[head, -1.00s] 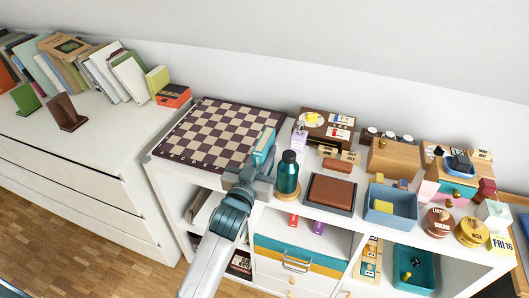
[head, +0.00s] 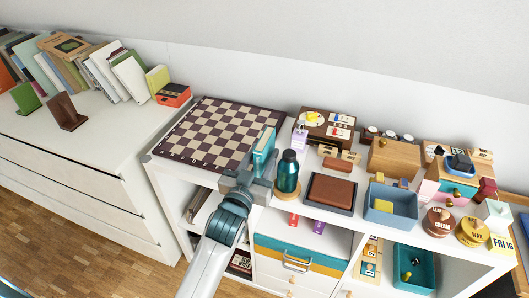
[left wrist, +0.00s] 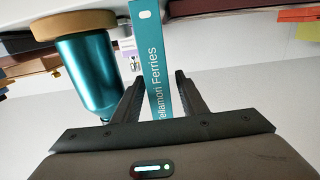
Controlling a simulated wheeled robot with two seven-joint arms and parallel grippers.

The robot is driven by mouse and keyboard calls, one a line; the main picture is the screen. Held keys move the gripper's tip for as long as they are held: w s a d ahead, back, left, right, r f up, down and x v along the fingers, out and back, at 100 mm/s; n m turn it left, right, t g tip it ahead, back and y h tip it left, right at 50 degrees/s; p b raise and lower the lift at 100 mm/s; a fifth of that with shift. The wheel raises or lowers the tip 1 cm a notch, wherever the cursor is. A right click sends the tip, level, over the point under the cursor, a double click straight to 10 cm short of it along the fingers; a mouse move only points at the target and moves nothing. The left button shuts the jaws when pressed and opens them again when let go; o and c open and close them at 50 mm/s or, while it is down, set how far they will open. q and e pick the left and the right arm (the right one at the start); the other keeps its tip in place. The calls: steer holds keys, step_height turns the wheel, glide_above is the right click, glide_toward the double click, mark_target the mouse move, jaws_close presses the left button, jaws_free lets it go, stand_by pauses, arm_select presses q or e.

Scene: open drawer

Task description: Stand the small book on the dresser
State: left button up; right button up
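The small book (head: 263,152) is teal with pale pages and stands upright at the near right edge of the chessboard, left of the teal bottle. Its spine (left wrist: 158,65) shows in the left wrist view, with white lettering. My left gripper (head: 248,182) is at the book's near side. Whether the book's base touches the surface is unclear. The white dresser (head: 90,140) stands at the left. My right gripper is not in view.
The teal bottle (head: 287,172) stands on a wooden coaster close right of the book. The chessboard (head: 215,130) lies left. On the dresser are leaning books (head: 110,75), a brown bookend (head: 66,112) and a green one (head: 25,98). The dresser's front top is clear.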

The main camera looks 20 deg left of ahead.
arm_select(q)
steer(key=s, duration=1)
steer(key=shift+s+a+b, duration=0.15)
steer(key=shift+s+b, duration=0.05)
steer(key=shift+b, duration=0.25)
